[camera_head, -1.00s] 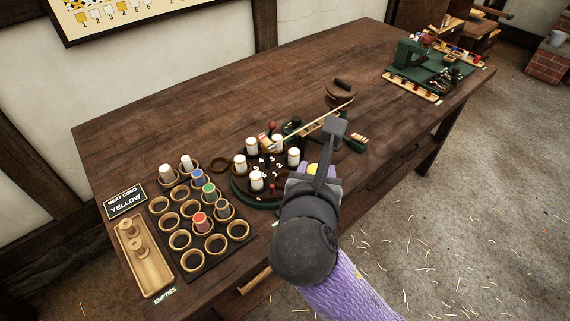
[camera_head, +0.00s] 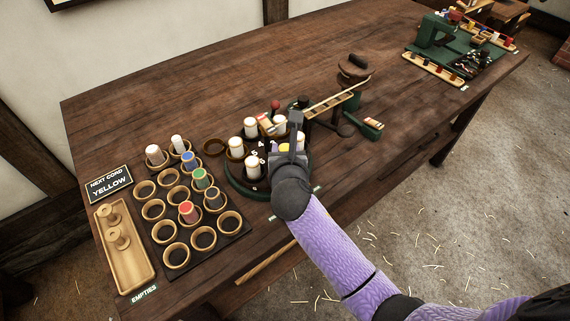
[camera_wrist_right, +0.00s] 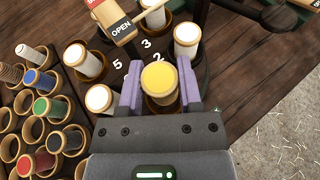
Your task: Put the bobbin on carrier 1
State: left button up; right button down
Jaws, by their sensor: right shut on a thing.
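My right gripper (camera_wrist_right: 160,95) is shut on a yellow-topped bobbin (camera_wrist_right: 159,78), its purple fingers on either side. In the head view the yellow top (camera_head: 284,148) shows beside the gripper at the right side of a round dark green-edged base (camera_head: 235,188). The base bears several white bobbins (camera_head: 253,168) in cups around painted numbers; 5, 3 and 2 read in the wrist view. A wooden cup rim (camera_wrist_right: 163,106) shows just under the yellow bobbin. I cannot tell whether the bobbin is seated in it. The number 1 is hidden. My left gripper is not in view.
A rack of wooden cups (camera_head: 204,239) with red, green, blue and white bobbins lies left. Beside it are an empties tray (camera_head: 126,268) and a sign reading NEXT CORD YELLOW (camera_head: 108,184). A wooden arm with an OPEN tag (camera_wrist_right: 121,27) overhangs the round base.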

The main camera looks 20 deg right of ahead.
notch_tip(320, 180, down, 3)
jog(key=shift+r+b, duration=0.2)
jog(key=shift+b, duration=0.35)
jog(key=shift+f, duration=0.2)
jog(key=shift+r, duration=0.2)
jog(key=shift+f, duration=0.1)
jog(key=shift+c, duration=1.4)
grip_release()
jog(key=shift+s+r+p, duration=0.3)
pick_arm(q)
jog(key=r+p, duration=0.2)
jog(key=p, duration=0.1)
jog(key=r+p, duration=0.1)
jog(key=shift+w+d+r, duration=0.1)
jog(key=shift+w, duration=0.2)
pick_arm(e)
jog(key=v, duration=1.1)
jog(key=shift+s, duration=0.2)
jog(key=shift+a, duration=0.1)
